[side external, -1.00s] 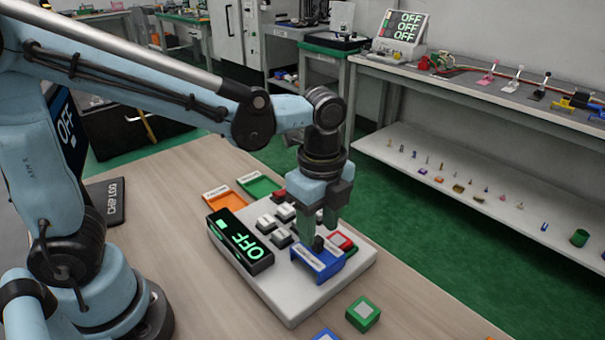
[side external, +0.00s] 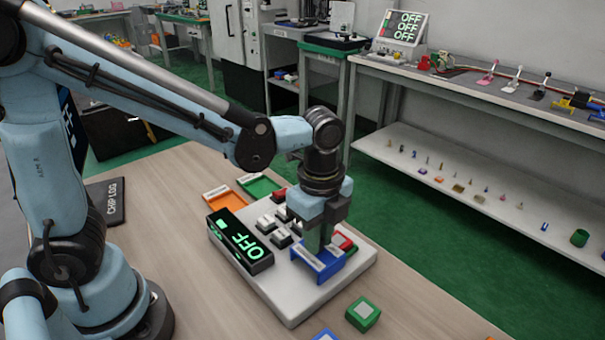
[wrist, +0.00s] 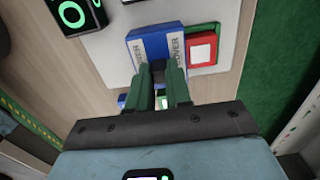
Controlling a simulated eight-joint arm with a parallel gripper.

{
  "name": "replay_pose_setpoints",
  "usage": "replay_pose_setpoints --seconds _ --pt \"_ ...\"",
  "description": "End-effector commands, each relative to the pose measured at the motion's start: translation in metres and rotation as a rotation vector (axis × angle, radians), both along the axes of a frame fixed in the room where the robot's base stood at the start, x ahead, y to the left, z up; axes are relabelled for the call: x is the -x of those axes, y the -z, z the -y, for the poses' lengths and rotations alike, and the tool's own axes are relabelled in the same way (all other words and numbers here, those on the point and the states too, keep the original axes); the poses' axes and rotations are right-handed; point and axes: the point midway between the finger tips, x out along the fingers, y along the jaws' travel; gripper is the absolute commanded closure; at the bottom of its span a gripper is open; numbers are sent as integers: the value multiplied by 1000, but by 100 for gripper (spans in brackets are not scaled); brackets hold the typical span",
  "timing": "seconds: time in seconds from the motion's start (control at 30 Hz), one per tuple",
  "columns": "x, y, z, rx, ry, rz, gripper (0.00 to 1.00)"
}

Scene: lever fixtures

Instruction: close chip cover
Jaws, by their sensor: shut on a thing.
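The chip cover (side external: 326,272) is a blue piece with white label strips at the near right end of the pale board (side external: 286,306). It also shows in the wrist view (wrist: 147,48), with "COVER" readable on a strip. My gripper (side external: 318,250) points down over the cover. In the wrist view, its green fingers (wrist: 158,78) are shut around a small dark knob (wrist: 158,68) at the cover's edge. The fingers partly hide the knob. I cannot tell how far the cover stands from closed.
A red-framed block (wrist: 202,48) sits right beside the cover. A green block (side external: 362,314) lies on the table in front. Orange (side external: 224,199) and green (side external: 259,186) trays lie behind.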

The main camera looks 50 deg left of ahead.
Motion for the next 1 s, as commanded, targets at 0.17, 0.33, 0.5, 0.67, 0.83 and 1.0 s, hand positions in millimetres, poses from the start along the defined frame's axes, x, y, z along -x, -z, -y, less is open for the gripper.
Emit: replay_pose_setpoints --seconds 0.17,0.33,0.5,0.67,0.83,1.0 --pt "0 0 0 0 0 0 100" --pt "-7 0 0 0 -1 0 100" --pt "-32 0 0 -1 -2 0 100" --pt "-51 -1 0 -1 -1 0 100" --pt "-57 -1 0 -1 -1 2 100" --pt "-58 -1 0 -1 -1 6 100"
